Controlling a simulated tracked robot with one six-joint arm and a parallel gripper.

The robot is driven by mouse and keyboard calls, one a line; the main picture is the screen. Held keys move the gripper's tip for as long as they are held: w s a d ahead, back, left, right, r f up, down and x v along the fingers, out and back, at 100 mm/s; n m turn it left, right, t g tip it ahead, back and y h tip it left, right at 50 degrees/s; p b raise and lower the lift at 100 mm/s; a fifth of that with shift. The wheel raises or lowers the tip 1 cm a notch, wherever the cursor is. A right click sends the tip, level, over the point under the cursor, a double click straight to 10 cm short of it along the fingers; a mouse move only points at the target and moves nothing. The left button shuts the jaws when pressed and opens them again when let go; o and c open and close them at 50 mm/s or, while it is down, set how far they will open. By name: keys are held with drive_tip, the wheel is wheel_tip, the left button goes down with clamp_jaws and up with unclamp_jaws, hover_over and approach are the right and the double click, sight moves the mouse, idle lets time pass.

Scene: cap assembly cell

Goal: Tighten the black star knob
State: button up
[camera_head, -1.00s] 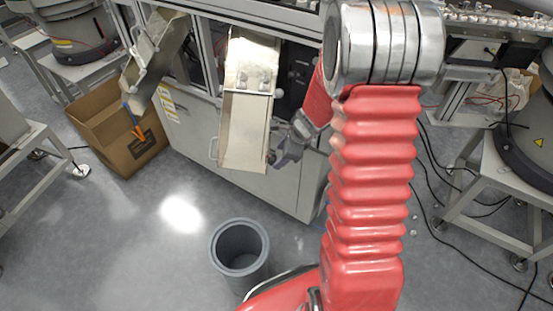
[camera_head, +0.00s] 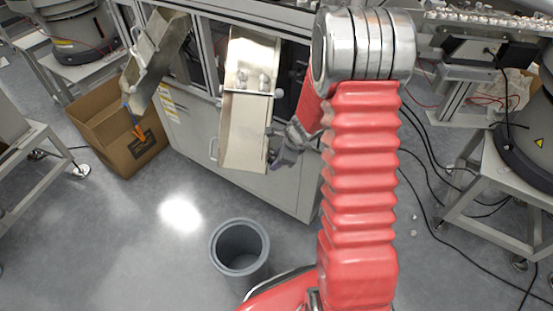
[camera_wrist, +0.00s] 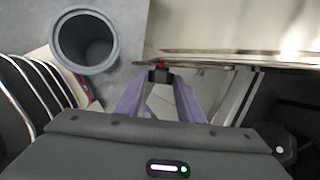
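A small black knob (camera_wrist: 160,75) with a red spot above it shows in the wrist view, at the edge of the metal chute. Its star shape cannot be made out. My gripper (camera_wrist: 163,84) has its two purple-grey fingers apart, tips on either side of the knob; a firm grip does not show. In the head view my gripper (camera_head: 276,160) is beside the lower right edge of the pale metal chute (camera_head: 245,140), where the knob is too small and covered to tell clearly.
A grey bin (camera_head: 240,247) stands on the floor below the chute and shows in the wrist view (camera_wrist: 84,42). A cardboard box (camera_head: 115,130) is under another chute at left. A machine cabinet (camera_head: 190,125) is behind.

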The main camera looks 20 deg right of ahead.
drive_tip(key=c, duration=0.6)
drive_tip(key=shift+w+a+g+y, duration=0.1)
drive_tip(key=shift+w+g+y, duration=0.1)
drive_tip(key=shift+g+y, duration=0.2)
drive_tip(key=shift+g, duration=0.3)
drive_tip(key=shift+w+d+m+g+y, duration=0.2)
drive_tip(key=shift+m+g+y, duration=0.3)
drive_tip(key=shift+g+y, duration=0.4)
drive_tip(key=shift+s, duration=0.1)
drive_tip(key=o, duration=1)
drive_tip(key=shift+d, duration=0.1)
drive_tip(key=shift+o, duration=0.2)
